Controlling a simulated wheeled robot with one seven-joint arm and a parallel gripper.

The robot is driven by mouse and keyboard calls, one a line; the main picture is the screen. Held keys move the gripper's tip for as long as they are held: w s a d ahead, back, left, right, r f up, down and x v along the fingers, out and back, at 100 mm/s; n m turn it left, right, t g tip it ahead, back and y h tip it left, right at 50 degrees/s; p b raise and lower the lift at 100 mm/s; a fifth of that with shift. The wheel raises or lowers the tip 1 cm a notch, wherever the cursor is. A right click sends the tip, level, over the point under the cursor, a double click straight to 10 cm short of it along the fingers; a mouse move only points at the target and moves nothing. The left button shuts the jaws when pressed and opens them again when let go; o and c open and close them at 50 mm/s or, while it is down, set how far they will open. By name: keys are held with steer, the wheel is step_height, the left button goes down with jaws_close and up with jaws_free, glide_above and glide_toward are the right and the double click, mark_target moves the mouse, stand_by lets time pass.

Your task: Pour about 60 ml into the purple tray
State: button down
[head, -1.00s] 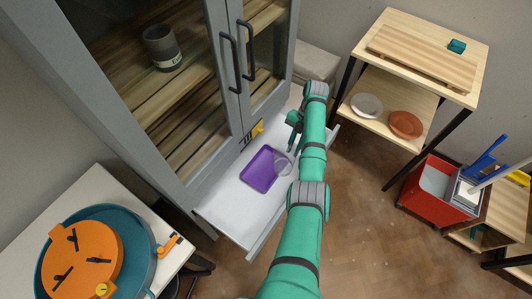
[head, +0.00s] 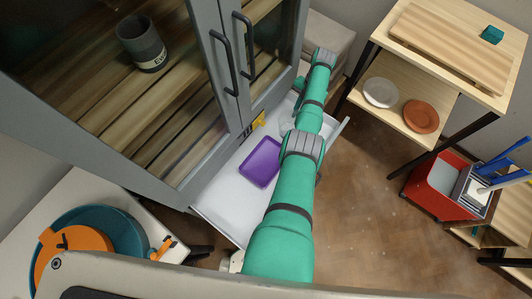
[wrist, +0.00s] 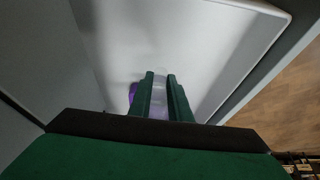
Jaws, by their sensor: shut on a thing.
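The purple tray (head: 262,162) lies flat in the white open drawer (head: 226,198) at the base of the grey cabinet. A sliver of the tray (wrist: 132,93) shows in the wrist view, just left of my gripper's fingers. My gripper (wrist: 160,96) is shut on a clear container (wrist: 159,103) between its two green fingers. In the head view the clear container (head: 287,128) shows faintly at the upper right of the tray, partly behind my arm, and my fingers are hidden. I cannot tell how much liquid it holds or its exact tilt.
The grey cabinet with glass doors (head: 205,100) rises beside the drawer, with a dark cup (head: 141,45) inside. A wheel table with a teal basin (head: 118,232) is at lower left.

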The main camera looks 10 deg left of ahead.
steer(key=shift+a+f, duration=0.1)
steer(key=shift+f, duration=0.4)
